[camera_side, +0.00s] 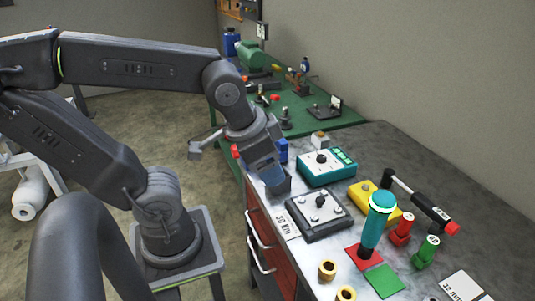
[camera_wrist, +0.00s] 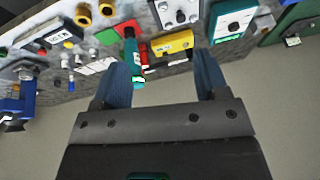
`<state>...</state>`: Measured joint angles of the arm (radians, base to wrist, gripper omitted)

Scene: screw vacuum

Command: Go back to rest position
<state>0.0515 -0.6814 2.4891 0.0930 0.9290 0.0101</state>
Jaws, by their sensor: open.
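My gripper (camera_side: 277,182) is above the left edge of the grey workbench (camera_side: 400,150), close to the teal box with a black knob. In the wrist view my gripper (camera_wrist: 163,70) has its two blue fingers spread, with nothing between them. A teal screwdriver-like tool (camera_side: 378,222) stands upright on a red square, well to the right of my gripper in the side view. It also shows in the wrist view (camera_wrist: 131,52), beyond the fingers and apart from them.
The bench holds a teal box (camera_side: 326,168), a grey knobbed box (camera_side: 320,213), a yellow box (camera_side: 365,192), a black-handled tool (camera_side: 428,207), red (camera_side: 402,229) and green (camera_side: 427,252) bottles, a green square (camera_side: 384,280) and brass rings (camera_side: 327,269). A cluttered green bench (camera_side: 330,127) stands behind.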

